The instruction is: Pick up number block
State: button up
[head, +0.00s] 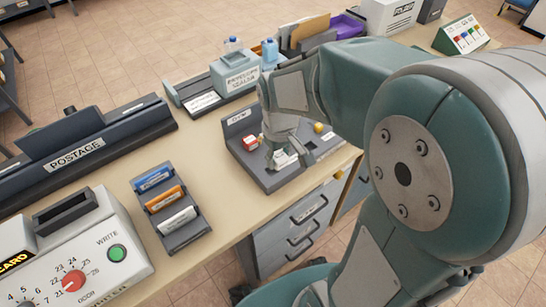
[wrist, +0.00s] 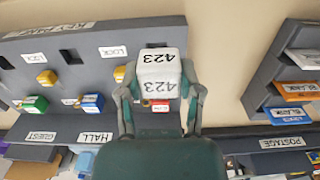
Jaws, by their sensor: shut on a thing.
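A white number block marked "423" (wrist: 161,75) sits between the two fingers of my gripper (wrist: 160,95) in the wrist view. The fingers are shut on its sides, and the number shows upside down on two faces. In the head view my gripper (head: 288,150) is low over the right part of the desk, at a grey key panel (head: 262,178). A white block (head: 284,159) shows there at the fingertips, partly hidden by them. I cannot tell whether it touches the panel.
A card rack (head: 173,208), a postage machine (head: 78,152) and a card encoder (head: 72,255) stand left. An envelope sealer (head: 240,77) stands behind. Bare desk lies between rack and panel.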

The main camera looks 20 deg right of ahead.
jog(key=s+d+r, duration=0.1)
jog(key=s+r, duration=0.5)
jog(key=s, duration=0.4)
jog(key=shift+s+d, duration=0.35)
jog(key=shift+s, duration=0.05)
jog(key=shift+a, duration=0.1)
